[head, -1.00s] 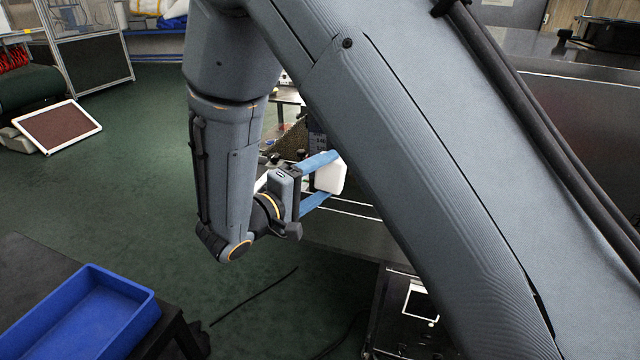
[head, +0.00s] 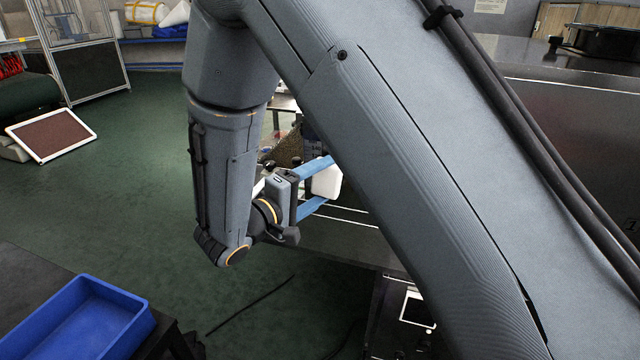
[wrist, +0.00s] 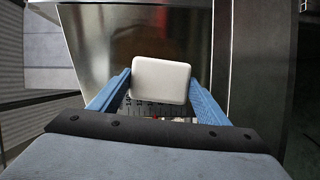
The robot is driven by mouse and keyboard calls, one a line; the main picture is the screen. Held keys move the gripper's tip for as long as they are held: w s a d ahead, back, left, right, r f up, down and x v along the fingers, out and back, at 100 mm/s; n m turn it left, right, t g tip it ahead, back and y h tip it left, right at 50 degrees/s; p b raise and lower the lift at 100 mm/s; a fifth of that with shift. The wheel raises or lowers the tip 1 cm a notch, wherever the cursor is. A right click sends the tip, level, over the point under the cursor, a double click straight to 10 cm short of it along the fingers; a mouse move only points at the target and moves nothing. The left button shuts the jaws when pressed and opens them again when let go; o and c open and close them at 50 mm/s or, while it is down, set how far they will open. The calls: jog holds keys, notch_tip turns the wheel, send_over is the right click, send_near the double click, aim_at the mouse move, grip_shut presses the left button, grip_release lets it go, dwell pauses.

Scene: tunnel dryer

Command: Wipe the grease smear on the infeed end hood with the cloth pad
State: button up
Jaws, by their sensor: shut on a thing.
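My gripper (head: 322,182) is shut on the white cloth pad (head: 327,181), with blue fingers on either side of it. In the wrist view the pad (wrist: 161,80) sits squarely between the two fingers of my gripper (wrist: 160,92). Beyond it is a shiny metal panel (wrist: 90,45), which looks like the end hood. A dark, reddish-brown patch shows on the metal behind the pad; I cannot tell whether it is the grease smear or a reflection. I cannot tell whether the pad touches the metal. My arm hides part of the machine in the head view.
A blue bin (head: 85,318) stands on a dark table at lower left. A framed brown panel (head: 52,135) leans at far left. A dark cable (head: 250,305) lies on the green floor (head: 130,190), which is otherwise open at left. The dark machine body (head: 580,120) fills the right.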

jog(key=shift+w+d+b, duration=0.3)
jog(key=shift+w, duration=0.5)
